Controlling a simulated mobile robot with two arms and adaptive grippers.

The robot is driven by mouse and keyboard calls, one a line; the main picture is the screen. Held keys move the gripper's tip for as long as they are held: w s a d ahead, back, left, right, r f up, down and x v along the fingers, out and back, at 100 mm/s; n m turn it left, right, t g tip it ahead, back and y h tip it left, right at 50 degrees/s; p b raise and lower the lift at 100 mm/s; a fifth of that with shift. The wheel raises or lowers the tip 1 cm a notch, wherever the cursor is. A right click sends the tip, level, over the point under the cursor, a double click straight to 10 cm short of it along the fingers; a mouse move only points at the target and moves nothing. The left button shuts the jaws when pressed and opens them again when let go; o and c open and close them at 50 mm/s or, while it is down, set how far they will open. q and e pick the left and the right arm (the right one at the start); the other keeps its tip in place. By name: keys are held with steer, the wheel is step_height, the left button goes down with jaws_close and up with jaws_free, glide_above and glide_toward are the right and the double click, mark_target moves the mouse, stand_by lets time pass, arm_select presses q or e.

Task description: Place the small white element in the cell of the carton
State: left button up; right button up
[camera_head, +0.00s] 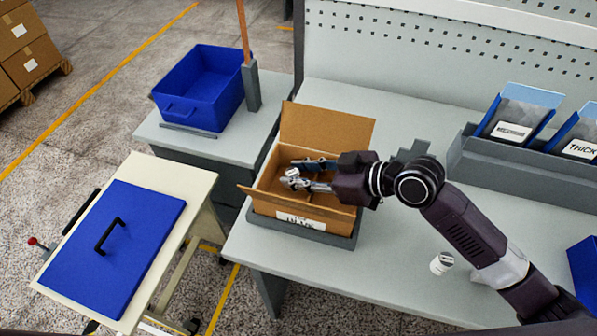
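The open cardboard carton (346,218) stands on the grey table, its flaps up and a white label on its front. My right gripper (294,175) reaches in from the right over the carton's inside. A small white element (291,173) shows between its fingertips, and the fingers appear closed on it. The gripper and wrist hide part of the carton's inside, so I cannot make out the cell below the element. Another small white piece (441,263) lies on the table to the right of the carton. My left gripper is out of view.
A blue bin (200,92) stands on a side table at the back left. A cart with a blue lid (115,245) is at the left. A grey rack with labelled holders (512,132) is at the right, with a blue box edge (584,268) below it.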

steer(key=shift+r, duration=0.1)
steer(key=shift+r, duration=0.15)
steer(key=shift+s+d, duration=0.15)
steer(key=shift+d, duration=0.2)
steer(key=b+v, duration=0.1)
steer(key=v, duration=0.8)
steer(key=shift+s+d+r+b, duration=0.1)
steer(key=shift+d+b, duration=0.15)
steer(key=shift+b, duration=0.05)
steer(key=shift+v, duration=0.85)
steer(key=shift+a+r, duration=0.1)
steer(key=shift+r, duration=0.1)
